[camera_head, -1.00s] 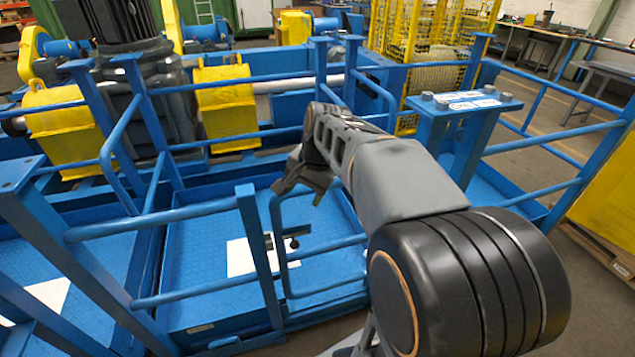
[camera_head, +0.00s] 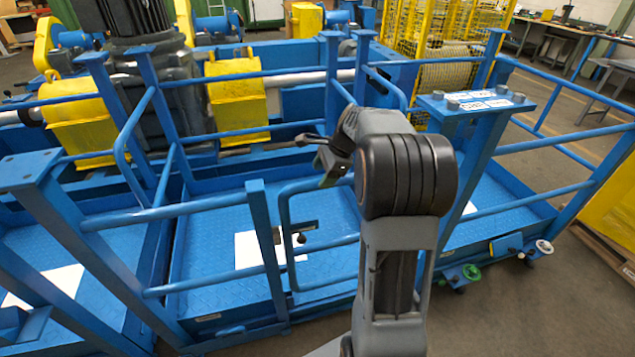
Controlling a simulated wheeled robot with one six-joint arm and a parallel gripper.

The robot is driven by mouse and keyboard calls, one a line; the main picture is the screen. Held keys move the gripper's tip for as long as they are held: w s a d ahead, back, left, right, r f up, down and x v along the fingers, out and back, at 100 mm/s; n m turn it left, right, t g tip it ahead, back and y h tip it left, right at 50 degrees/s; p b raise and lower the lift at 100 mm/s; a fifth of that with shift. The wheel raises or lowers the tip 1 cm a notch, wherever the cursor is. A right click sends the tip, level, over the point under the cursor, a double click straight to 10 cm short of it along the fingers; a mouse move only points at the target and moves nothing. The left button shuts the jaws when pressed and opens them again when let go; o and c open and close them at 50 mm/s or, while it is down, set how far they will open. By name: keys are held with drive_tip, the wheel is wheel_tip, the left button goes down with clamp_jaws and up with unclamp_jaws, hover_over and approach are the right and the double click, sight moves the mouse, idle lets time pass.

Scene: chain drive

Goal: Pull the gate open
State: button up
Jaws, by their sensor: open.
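The gate (camera_head: 284,225) is a blue tube frame with rounded corners, set in the railing at the middle of the view. Its free edge stands beside a blue post (camera_head: 265,255), and it looks shut. A small dark latch with a round knob (camera_head: 300,238) sits at that edge. My gripper (camera_head: 316,152) is open and empty. In the picture it appears above the gate's top bar, apart from the latch. My arm hides the gate's right end.
Blue railings (camera_head: 205,209) run left of the gate around a blue platform floor (camera_head: 208,264). A blue stand with a bolted top plate (camera_head: 478,104) is at right. Valves with handwheels (camera_head: 471,272) stick out low at right. Grey floor is open at lower right.

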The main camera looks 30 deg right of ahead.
sight(318, 181)
drive_tip(key=shift+x, duration=2.05)
drive_tip(key=shift+c, duration=0.2)
clamp_jaws()
